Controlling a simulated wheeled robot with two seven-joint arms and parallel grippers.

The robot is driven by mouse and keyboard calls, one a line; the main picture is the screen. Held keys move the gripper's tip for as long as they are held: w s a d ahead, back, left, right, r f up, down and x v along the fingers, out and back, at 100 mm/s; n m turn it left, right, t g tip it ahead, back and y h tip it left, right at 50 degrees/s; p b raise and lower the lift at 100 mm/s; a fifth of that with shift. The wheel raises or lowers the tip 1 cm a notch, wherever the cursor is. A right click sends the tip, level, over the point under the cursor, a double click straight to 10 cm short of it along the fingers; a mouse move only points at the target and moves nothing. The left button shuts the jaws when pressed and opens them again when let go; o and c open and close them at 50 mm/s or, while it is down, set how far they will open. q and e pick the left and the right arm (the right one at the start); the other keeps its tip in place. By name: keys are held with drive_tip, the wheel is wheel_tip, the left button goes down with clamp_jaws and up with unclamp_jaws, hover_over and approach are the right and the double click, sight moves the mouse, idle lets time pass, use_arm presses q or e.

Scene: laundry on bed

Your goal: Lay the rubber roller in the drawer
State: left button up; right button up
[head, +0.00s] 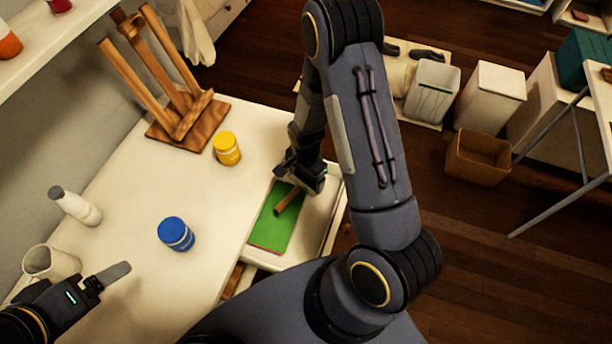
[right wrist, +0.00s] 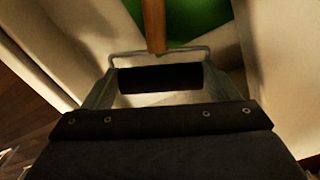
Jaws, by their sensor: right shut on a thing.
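The rubber roller has a wooden handle (head: 289,202), a wire frame and a black cylinder (right wrist: 160,78). My right gripper (head: 300,182) is shut on the roller at its cylinder end, which sits between the fingers in the right wrist view. The handle points away from the gripper, over a green flat item. The open white drawer (head: 268,261) lies under the gripper at the table's right side. I cannot tell whether the roller touches what lies below. My left gripper (head: 108,277) is low at the left over the table, apart from the roller; its finger gap is unclear.
The green item (head: 266,230) lies in the drawer. On the white table (head: 130,250) stand a blue jar (head: 176,234), a yellow jar (head: 226,148), a white bottle (head: 76,206), a mug (head: 48,264) and a wooden easel (head: 180,115). Bins stand on the floor at right.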

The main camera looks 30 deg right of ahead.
drive_tip(key=shift+f, duration=0.25)
drive_tip(key=shift+f+b, duration=0.5)
drive_tip(key=shift+b, duration=0.2)
drive_tip(key=o, duration=1)
drive_tip(key=shift+c, duration=0.2)
drive_tip(key=shift+r, duration=0.25)
wheel_tip(320, 180, up, 13)
drive_tip(key=p, duration=0.2)
drive_tip(key=s+a+r+n+t+y, duration=0.1)
drive_tip(key=s+a+r+n+t, duration=0.1)
drive_tip(key=s+r+n, duration=0.4)
drive_tip(key=s+a+r+n+t+y, duration=0.2)
drive_tip(key=s+r+n, duration=0.4)
drive_tip(key=s+r, duration=0.5)
drive_tip(key=shift+r+n+t+y, duration=0.3)
drive_tip(key=shift+r+n+t, duration=0.1)
drive_tip(key=shift+r+t, duration=0.4)
